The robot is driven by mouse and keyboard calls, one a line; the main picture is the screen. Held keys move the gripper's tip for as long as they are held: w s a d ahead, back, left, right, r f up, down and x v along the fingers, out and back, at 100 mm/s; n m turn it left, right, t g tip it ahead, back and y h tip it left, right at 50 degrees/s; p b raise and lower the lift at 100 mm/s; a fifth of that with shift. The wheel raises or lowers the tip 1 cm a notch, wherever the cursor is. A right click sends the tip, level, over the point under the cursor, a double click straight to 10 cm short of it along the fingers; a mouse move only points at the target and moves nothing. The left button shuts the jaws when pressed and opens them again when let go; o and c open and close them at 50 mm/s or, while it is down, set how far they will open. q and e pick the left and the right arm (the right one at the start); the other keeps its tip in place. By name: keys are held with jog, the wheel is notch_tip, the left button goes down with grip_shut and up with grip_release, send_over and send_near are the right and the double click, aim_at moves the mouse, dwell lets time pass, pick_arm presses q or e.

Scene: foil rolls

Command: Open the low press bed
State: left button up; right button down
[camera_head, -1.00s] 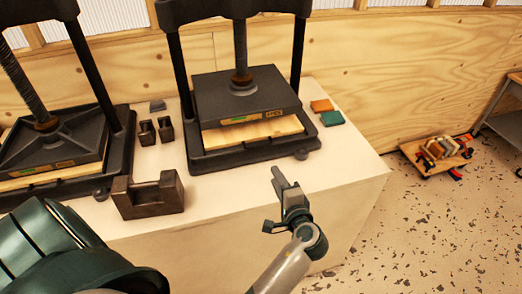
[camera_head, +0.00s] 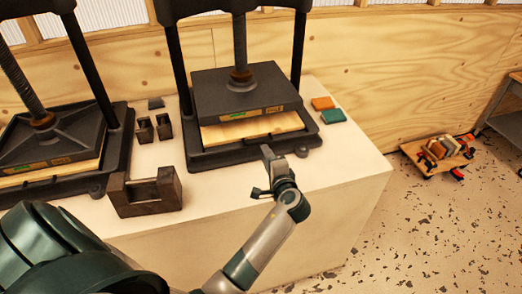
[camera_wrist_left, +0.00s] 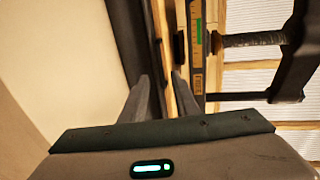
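Two dark screw presses stand on the white table (camera_head: 330,185). The right press (camera_head: 245,92) has its platen over a pale wooden bed board (camera_head: 250,128). The left press (camera_head: 45,140) also has a wooden board under its platen. I cannot tell from labels which is the low one. My left gripper (camera_head: 268,152) is at the front edge of the right press, empty. In the left wrist view, its two fingers (camera_wrist_left: 161,76) are apart, pointing at the wooden board and a dark handle (camera_wrist_left: 178,46) just ahead of the right finger; contact is not visible. My right gripper is out of view.
A dark metal block (camera_head: 147,192) and small dark blocks (camera_head: 154,129) lie left of the right press. Orange (camera_head: 323,103) and teal (camera_head: 333,116) pieces lie to its right.

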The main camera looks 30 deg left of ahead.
aim_at(259, 143)
pick_arm(q)
jog(key=b+x, duration=0.1)
jog(key=x, duration=0.4)
jog(key=shift+a+f+b, duration=0.15)
jog(key=shift+b, duration=0.25)
jog(key=shift+w+a, duration=0.4)
jog(key=shift+w, duration=0.05)
grip_shut()
